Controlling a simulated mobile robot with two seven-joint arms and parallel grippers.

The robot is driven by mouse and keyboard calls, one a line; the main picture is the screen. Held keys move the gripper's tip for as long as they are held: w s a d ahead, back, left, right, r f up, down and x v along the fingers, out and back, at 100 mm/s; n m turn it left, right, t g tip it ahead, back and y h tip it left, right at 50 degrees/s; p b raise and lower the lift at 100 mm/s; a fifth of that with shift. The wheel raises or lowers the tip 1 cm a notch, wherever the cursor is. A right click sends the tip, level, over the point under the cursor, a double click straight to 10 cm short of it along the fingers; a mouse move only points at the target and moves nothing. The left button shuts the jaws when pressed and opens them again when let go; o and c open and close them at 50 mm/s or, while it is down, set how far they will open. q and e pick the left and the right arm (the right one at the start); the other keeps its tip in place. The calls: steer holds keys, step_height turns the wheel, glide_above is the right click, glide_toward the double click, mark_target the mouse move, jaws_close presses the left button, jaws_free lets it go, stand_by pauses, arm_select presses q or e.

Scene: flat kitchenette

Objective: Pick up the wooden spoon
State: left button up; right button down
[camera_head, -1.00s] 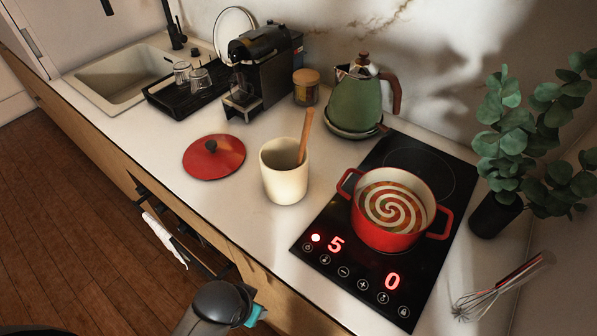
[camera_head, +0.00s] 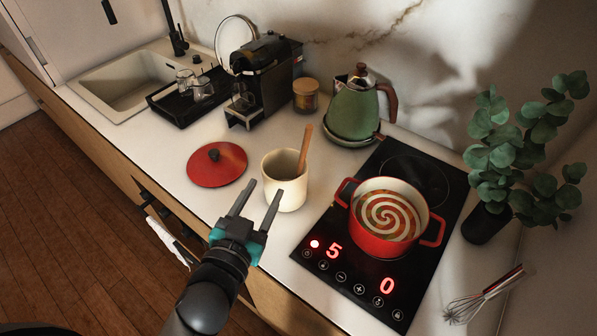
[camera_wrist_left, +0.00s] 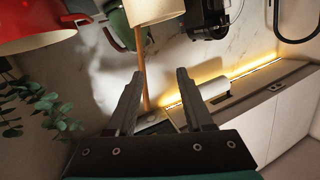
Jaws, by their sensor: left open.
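The wooden spoon (camera_head: 304,150) stands tilted in a cream crock (camera_head: 287,193), with its handle rising above the rim. Its lower end is hidden inside the crock. My left gripper (camera_head: 264,188) is open and empty, its fingers pointing toward the crock from the counter's front side. In the left wrist view, the spoon's handle (camera_wrist_left: 141,65) hangs down from the crock (camera_wrist_left: 150,10) at the top of the picture. My right gripper is in neither view.
A red pot (camera_head: 383,239) with swirled contents sits on the black cooktop (camera_head: 310,250) right of the crock. A red lid (camera_head: 216,172) lies to the left. A green kettle (camera_head: 353,112) and lidded jar (camera_head: 305,100) stand behind. A whisk (camera_head: 480,297) lies at the right.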

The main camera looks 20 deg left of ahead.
mark_target(303, 152)
arm_select(q)
steer(key=w+d+h, duration=0.1)
steer(key=w, duration=0.2)
steer(key=w+d+r+m+t+p, duration=0.1)
steer(key=w+d, duration=0.1)
steer(key=w, duration=0.1)
steer(key=w+d+h, duration=0.1)
steer(key=w, duration=0.2)
steer(key=shift+w+d+r+m+h+p, duration=0.25)
steer(key=shift+d+r+m+h+p, duration=0.05)
steer(key=shift+m, duration=0.1)
steer(key=shift+w+r, duration=0.1)
steer(key=shift+w, duration=0.4)
steer(key=w, duration=0.4)
steer(key=shift+w+d+p, duration=0.1)
steer(key=shift+d+p, duration=0.3)
jaws_close()
